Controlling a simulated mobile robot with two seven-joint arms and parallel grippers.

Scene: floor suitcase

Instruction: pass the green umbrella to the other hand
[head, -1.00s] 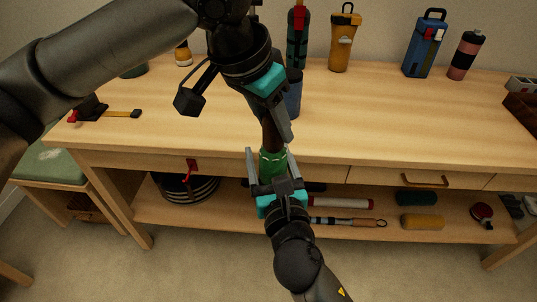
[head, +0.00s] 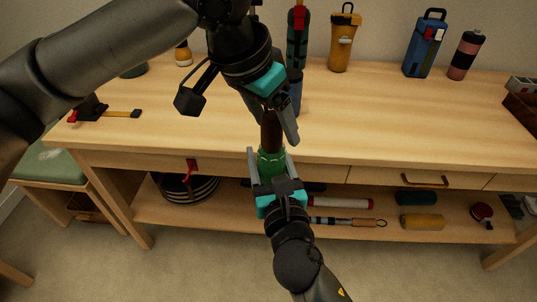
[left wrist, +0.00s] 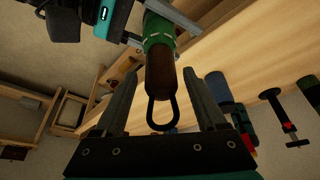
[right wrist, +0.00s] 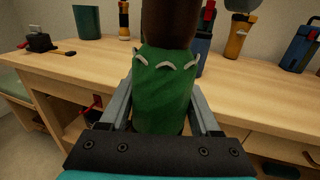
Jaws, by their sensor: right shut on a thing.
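The green umbrella (head: 271,162) stands upright with its brown handle (head: 271,132) at the top. My right gripper (head: 271,157) is shut on the green part from below, with one finger on each side. The green part also shows close up in the right wrist view (right wrist: 163,95). My left gripper (head: 284,128) is above, by the handle. In the left wrist view its fingers are spread, one on each side of the handle (left wrist: 161,75) and its dark loop (left wrist: 163,112), with gaps on both sides.
The wooden bench (head: 400,120) stands behind the umbrella. A yellow bottle (head: 342,42), a blue bottle (head: 424,45) and a pink-black bottle (head: 466,55) stand along its back. Rolled items, including a yellow roll (head: 422,222), lie on the lower shelf.

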